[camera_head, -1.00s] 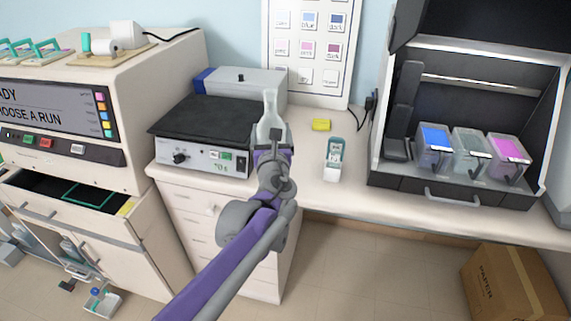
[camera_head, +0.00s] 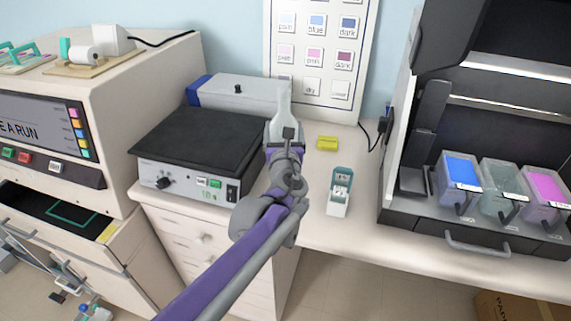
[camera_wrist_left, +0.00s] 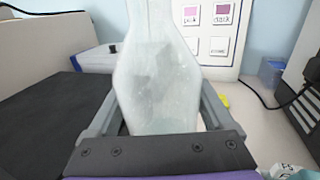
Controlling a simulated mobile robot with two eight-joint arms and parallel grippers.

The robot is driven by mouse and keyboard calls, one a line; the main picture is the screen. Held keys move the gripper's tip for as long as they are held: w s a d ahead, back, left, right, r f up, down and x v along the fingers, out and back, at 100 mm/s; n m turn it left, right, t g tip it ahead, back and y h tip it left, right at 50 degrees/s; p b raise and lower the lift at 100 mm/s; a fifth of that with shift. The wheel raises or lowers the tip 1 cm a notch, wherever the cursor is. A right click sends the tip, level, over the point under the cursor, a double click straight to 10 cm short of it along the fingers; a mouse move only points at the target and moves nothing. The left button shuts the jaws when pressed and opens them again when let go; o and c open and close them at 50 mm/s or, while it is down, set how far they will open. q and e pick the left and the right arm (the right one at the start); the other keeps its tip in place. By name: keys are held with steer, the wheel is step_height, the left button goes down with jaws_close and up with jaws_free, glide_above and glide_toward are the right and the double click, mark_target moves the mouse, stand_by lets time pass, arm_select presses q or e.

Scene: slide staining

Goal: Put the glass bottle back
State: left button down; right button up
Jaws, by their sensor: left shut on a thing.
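The pale, clear glass bottle (camera_head: 283,108) stands upright with its narrow neck up in the head view. My left gripper (camera_head: 286,133) is shut on it. In the left wrist view the bottle (camera_wrist_left: 156,75) fills the middle, with the two fingers of my left gripper (camera_wrist_left: 155,115) on either side of its body. The bottle is over the counter, between the black-topped device and the yellow block; its base is hidden by the gripper, so I cannot tell whether it touches the counter. My right gripper is not in view.
A black-topped hotplate-like device (camera_head: 200,137) stands just left, with a blue-and-grey box (camera_head: 240,92) behind it. A yellow block (camera_head: 327,143) and a small white-and-green container (camera_head: 340,192) lie right. A dark hood (camera_head: 420,214) holds blue, clear and pink tanks. Bare counter (camera_head: 365,228) lies between.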

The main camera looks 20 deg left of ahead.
arm_select(q)
step_height(320, 180, down, 3)
steer(key=shift+s+r, duration=0.1)
steer(key=shift+r, duration=0.05)
steer(key=shift+f+b, duration=0.45)
steer(key=shift+f, duration=1.7)
steer(key=shift+f, duration=0.15)
jaws_free()
